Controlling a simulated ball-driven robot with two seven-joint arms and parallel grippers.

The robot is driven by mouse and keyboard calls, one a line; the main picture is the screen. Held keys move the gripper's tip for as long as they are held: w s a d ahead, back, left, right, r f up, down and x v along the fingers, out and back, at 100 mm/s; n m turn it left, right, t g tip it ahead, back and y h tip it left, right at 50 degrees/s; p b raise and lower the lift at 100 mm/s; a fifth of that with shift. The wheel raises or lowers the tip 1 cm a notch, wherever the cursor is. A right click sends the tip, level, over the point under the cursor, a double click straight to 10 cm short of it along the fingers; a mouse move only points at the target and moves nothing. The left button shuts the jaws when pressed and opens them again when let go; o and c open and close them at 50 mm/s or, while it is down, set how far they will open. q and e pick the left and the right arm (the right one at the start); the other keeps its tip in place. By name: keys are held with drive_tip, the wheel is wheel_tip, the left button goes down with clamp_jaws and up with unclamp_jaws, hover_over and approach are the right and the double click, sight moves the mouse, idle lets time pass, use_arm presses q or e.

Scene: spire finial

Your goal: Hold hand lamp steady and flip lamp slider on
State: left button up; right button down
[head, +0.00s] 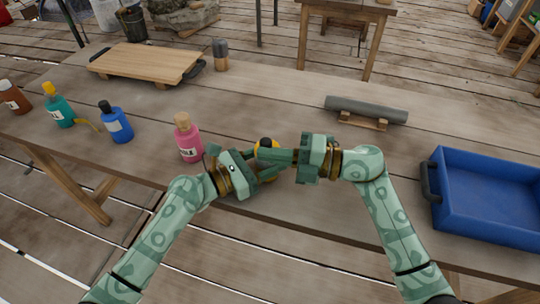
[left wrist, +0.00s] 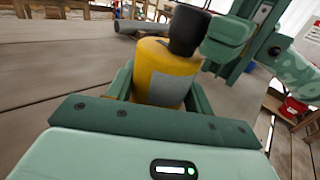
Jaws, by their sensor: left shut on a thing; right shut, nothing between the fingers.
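The hand lamp (head: 263,152) has a yellow body and a black top. It is partly hidden by both grippers in the head view. My left gripper (head: 260,172) is shut on the lamp's body. In the left wrist view the lamp (left wrist: 160,72) stands between the left fingers, with a grey patch on its near side. I cannot make out the slider or its position. My right gripper (head: 278,157) is shut and empty, its fingertips close beside the lamp. It also shows in the left wrist view (left wrist: 226,42), just right of the lamp; contact is unclear.
A pink bottle (head: 188,143) stands just left of the grippers, with a blue bottle (head: 119,128) and a teal bottle (head: 60,112) farther left. A blue crate (head: 435,207) is at right. A grey cylinder (head: 365,108) rests on a wooden stand behind. A wooden board (head: 145,62) lies far left.

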drive_tip(key=shift+w+d, duration=0.2)
drive_tip(key=shift+w, duration=0.45)
drive_tip(key=shift+w+d, duration=0.2)
drive_tip(key=shift+w, duration=0.45)
drive_tip(key=shift+s+a, duration=0.3)
drive_tip(key=shift+s, duration=0.15)
drive_tip(key=s+d, duration=0.4)
drive_tip(key=d, duration=0.4)
drive_tip(key=shift+s+d, duration=0.15)
drive_tip(key=shift+s, duration=0.15)
use_arm(q)
drive_tip(key=o, duration=1.1)
